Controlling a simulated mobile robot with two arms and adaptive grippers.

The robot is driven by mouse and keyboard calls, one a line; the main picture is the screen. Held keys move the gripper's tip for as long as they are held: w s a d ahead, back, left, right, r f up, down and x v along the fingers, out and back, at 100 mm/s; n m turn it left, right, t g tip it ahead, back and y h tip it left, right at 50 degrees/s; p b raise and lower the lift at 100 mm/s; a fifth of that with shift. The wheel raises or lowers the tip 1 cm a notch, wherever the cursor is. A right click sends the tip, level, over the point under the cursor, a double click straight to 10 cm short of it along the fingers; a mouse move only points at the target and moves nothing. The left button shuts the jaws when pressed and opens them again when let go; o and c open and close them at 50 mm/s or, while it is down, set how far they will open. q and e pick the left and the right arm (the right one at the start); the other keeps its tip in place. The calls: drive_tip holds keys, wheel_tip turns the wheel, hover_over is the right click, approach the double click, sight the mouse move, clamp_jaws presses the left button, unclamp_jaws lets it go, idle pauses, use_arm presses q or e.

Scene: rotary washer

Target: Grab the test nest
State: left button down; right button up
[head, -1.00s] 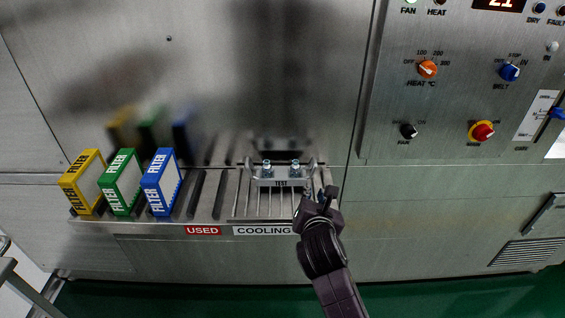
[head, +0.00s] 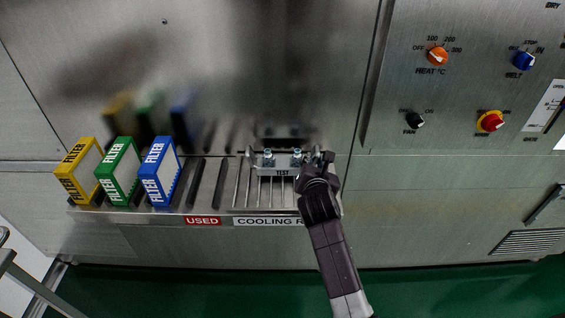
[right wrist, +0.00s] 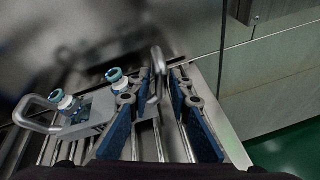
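The test nest (head: 279,170) is a small metal block marked TEST with two vial-like fittings on top and a bent-rod handle at each end. It sits on the slatted cooling rack (head: 248,190). In the right wrist view, the nest (right wrist: 98,112) is at the left. My right gripper (head: 319,160) is at the nest's right end. Its blue-padded fingers (right wrist: 166,100) are open, one on each side of the right handle (right wrist: 157,72), with gaps visible. My left gripper is not in view.
Yellow (head: 78,172), green (head: 118,172) and blue (head: 160,172) filter boxes stand in the slots at the left, beside empty USED slots. A control panel (head: 470,90) with knobs is at the right. The steel wall (head: 230,60) rises close behind the rack.

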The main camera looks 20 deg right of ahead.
clamp_jaws()
drive_tip(key=shift+w+r, duration=0.1)
drive_tip(key=shift+r, duration=0.05)
idle(0.4)
